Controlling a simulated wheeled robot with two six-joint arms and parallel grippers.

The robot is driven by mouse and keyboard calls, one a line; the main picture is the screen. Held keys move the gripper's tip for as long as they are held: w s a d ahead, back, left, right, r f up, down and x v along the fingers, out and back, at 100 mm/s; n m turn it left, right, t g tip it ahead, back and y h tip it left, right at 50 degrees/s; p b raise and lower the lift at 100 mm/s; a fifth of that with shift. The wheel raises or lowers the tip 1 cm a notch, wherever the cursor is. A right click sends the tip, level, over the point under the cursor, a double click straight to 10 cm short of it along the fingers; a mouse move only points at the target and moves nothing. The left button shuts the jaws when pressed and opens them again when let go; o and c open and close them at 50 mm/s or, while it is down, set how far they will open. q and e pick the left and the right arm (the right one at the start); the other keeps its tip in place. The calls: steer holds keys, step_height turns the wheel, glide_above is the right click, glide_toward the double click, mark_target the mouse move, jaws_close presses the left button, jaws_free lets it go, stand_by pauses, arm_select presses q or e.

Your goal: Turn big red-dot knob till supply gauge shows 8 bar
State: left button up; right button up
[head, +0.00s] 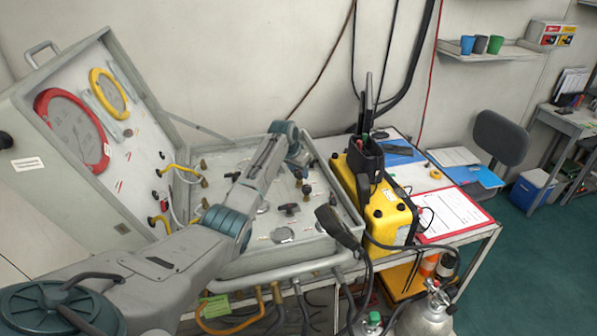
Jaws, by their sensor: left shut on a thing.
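The diver air panel is an open grey case with its lid (125,210) raised at the left. The lid carries a large red-ringed gauge (104,160) and a smaller yellow-ringed gauge (122,108). Their needles and numbers are too small to read, and I cannot tell which is the supply gauge. My left arm reaches across the panel face (225,165). My left gripper (300,165) points down at its far right part, shut on what seems to be a knob, mostly hidden. No red dot is clear. Black knobs (289,209) stand nearer. My right gripper is not in view.
A yellow radio box (370,200) with a black handset (338,226) stands right of the case. A clipboard (452,213) lies on the table beyond. Hoses and a gas cylinder (427,316) are below the front edge. My arm covers part of the panel.

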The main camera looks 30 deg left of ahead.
arm_select(q)
steer(key=m+b, duration=0.1)
steer(key=m+h+b, duration=0.1)
steer(key=m, duration=0.1)
steer(key=shift+a+f+m, duration=0.1)
steer(key=shift+a+m, duration=0.05)
steer(key=shift+m, duration=0.15)
steer(key=shift+w+m+h+b, duration=0.1)
steer(key=shift+m+h+b, duration=0.4)
steer(key=shift+m+b, duration=0.45)
steer(key=o, duration=1)
steer(key=shift+c, duration=0.2)
steer(key=shift+a+r, duration=0.1)
steer(key=shift+r, duration=0.1)
